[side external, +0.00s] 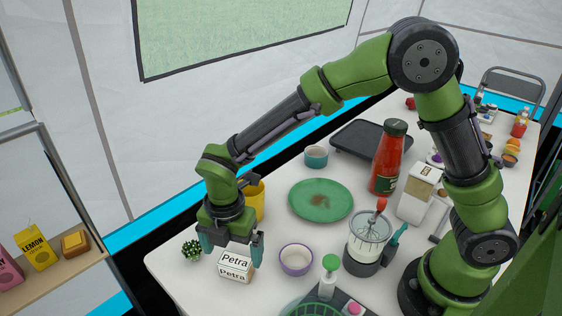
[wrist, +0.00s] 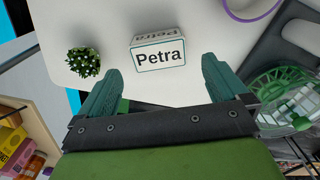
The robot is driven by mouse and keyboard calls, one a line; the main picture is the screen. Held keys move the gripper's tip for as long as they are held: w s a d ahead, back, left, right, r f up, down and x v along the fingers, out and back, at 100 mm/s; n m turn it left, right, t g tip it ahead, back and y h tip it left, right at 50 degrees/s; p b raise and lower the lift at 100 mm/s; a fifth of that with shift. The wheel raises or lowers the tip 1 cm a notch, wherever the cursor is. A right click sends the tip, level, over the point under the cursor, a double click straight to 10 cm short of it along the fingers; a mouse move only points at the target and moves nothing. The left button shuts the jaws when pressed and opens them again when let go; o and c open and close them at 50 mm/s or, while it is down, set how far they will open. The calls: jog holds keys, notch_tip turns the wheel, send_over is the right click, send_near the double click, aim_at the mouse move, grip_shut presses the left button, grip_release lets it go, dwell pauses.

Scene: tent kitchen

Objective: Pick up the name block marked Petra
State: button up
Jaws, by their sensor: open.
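The name block marked Petra (side external: 235,266) is a white block with dark lettering, lying on the white table near its front left edge. In the wrist view the Petra block (wrist: 158,54) lies just ahead of my fingertips, roughly centred between them. My gripper (side external: 230,252) is open and empty, pointing down close to the block. In the wrist view my gripper (wrist: 160,75) shows its two teal fingers spread apart. I cannot tell whether a finger touches the block.
A small potted plant (side external: 192,250) stands left of the block, and a purple-rimmed bowl (side external: 296,260) stands right of it. A yellow cup (side external: 258,200) is behind my gripper.

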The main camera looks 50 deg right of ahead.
aim_at(235, 261)
jog(key=f, duration=0.5)
jog(key=shift+w+d+f, duration=0.15)
jog(key=shift+d, duration=0.1)
jog(key=c, duration=1)
